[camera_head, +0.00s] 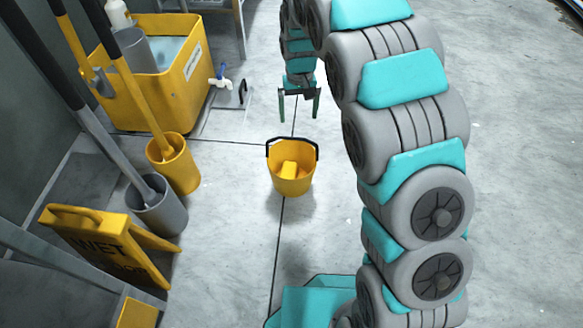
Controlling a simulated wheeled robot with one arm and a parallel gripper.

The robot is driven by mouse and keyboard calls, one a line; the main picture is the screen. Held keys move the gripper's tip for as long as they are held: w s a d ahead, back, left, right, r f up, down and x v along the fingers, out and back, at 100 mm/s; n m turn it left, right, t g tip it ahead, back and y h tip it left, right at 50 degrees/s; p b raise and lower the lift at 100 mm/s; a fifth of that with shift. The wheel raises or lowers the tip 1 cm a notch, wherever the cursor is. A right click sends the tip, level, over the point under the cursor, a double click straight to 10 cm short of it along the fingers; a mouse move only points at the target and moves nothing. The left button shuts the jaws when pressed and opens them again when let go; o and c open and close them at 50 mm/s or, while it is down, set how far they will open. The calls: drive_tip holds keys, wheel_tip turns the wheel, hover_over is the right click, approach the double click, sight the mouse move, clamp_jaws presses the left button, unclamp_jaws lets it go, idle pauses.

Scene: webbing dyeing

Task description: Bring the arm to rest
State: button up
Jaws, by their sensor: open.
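My arm, grey with teal covers, rises from the lower middle, arches over the top of the view and comes down again near the top centre. My gripper (299,97) hangs at its end with two teal fingers pointing down, apart from each other and with nothing between them. Below it in the picture, a yellow bucket (292,185) with a black handle stands on the floor. A yellow block-like object (289,170) is inside the bucket. My gripper is apart from the bucket.
At left stand a yellow tub (197,85) with liquid, a yellow holder (175,167) and a grey holder (160,212) with long-handled tools, and a yellow wet-floor sign (105,247). The floor at right is clear.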

drive_tip(key=shift+r, duration=1.85)
